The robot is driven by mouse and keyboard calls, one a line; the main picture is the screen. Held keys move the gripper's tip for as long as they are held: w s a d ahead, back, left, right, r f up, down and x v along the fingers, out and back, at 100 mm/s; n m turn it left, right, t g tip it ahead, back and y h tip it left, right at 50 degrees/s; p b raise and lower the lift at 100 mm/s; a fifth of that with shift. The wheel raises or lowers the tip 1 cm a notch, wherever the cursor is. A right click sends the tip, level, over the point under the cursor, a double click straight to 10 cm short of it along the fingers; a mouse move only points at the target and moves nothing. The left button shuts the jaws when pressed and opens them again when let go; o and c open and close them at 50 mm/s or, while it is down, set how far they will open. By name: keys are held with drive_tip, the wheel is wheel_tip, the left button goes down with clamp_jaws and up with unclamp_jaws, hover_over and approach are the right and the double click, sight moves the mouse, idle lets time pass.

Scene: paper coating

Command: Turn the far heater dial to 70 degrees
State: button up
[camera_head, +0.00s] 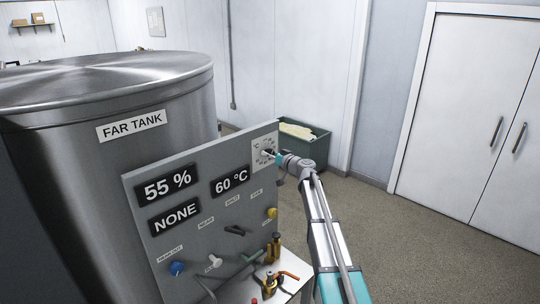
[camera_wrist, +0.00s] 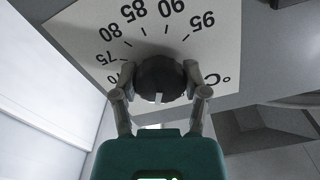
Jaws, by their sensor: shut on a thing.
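The heater dial's white plate (camera_head: 260,146) is at the top right corner of the grey panel beside the far tank (camera_head: 75,150). In the wrist view, the dial's scale plate (camera_wrist: 78,38) shows numbers from about 70 to 95 and a °C mark. My gripper (camera_wrist: 160,82) is shut on the round black dial knob (camera_wrist: 158,70), one finger on each side. A white mark on the knob points down towards my gripper's palm. The scale's lower part is hidden by my gripper. The panel's temperature display (camera_head: 231,180) reads 60 °C.
Other displays read 55 % (camera_head: 168,187) and NONE (camera_head: 175,217). Below them are a blue knob (camera_head: 177,268), a yellow knob (camera_head: 271,213) and brass valve fittings (camera_head: 272,250). A dark bin (camera_head: 313,147) stands behind the panel. The floor (camera_head: 425,235) at right is clear.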

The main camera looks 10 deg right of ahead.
drive_tip(key=shift+m, duration=0.4)
drive_tip(key=m, duration=1.1)
drive_tip(key=shift+r, duration=0.1)
idle(0.4)
drive_tip(key=o, duration=1.1)
drive_tip(key=shift+o, duration=0.2)
drive_tip(key=shift+s, duration=0.1)
drive_tip(key=v, duration=1.1)
drive_tip(key=shift+s+d, duration=0.2)
drive_tip(key=shift+s, duration=0.1)
